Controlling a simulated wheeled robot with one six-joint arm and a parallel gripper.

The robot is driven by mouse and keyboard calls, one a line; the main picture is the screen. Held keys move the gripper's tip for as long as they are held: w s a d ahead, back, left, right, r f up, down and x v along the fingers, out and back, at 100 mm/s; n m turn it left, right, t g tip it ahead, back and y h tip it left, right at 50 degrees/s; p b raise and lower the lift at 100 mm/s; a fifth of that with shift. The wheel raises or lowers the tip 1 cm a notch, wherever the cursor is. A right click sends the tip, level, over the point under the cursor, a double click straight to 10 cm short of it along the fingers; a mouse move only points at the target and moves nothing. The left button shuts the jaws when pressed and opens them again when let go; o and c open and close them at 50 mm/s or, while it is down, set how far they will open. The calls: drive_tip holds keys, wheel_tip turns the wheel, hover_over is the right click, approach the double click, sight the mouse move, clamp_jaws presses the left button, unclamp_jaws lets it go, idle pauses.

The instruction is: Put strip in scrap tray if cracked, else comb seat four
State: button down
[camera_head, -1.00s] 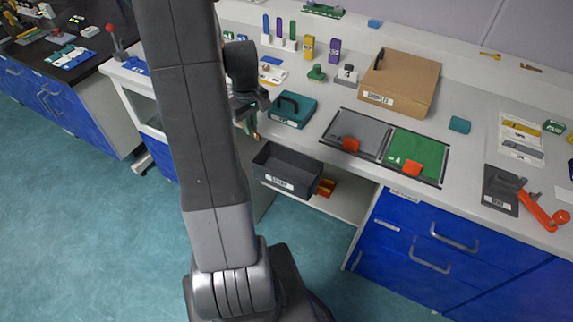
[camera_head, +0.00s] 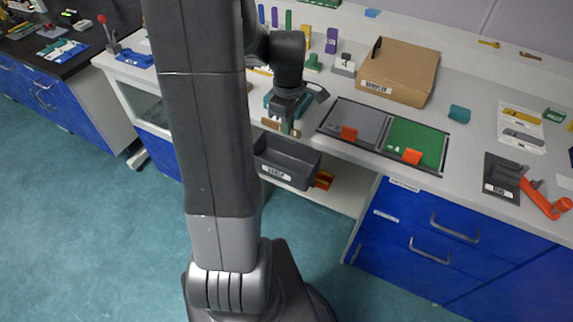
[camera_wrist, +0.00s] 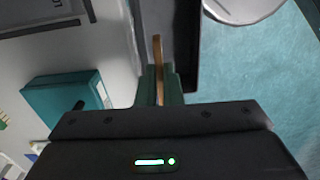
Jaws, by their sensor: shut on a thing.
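My gripper (camera_head: 289,128) is shut on a thin brown strip (camera_wrist: 157,58), which sticks out beyond the green fingers in the wrist view. In the head view, the gripper hangs just above the back rim of the dark grey scrap tray (camera_head: 287,178), at the bench's front edge. In the wrist view, the strip lies close to the tray's dark wall (camera_wrist: 189,55); I cannot tell if they touch. No crack can be made out on the strip at this size. A small grey block marked 4 (camera_head: 344,66) stands at the back of the bench.
A teal box (camera_wrist: 65,100) stands on the bench beside the gripper. A cardboard box (camera_head: 400,72), a grey and green two-part panel (camera_head: 414,142) with orange tabs, and a dark holder with an orange handle (camera_head: 503,180) are farther right. Several coloured upright pieces stand at the back.

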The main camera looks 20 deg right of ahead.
drive_tip(key=shift+f+b, duration=0.4)
drive_tip(key=shift+f, duration=0.5)
drive_tip(key=c, duration=1.5)
unclamp_jaws()
wheel_tip(320, 180, up, 14)
drive_tip(key=shift+f+p, duration=0.1)
drive_tip(key=shift+p, duration=0.35)
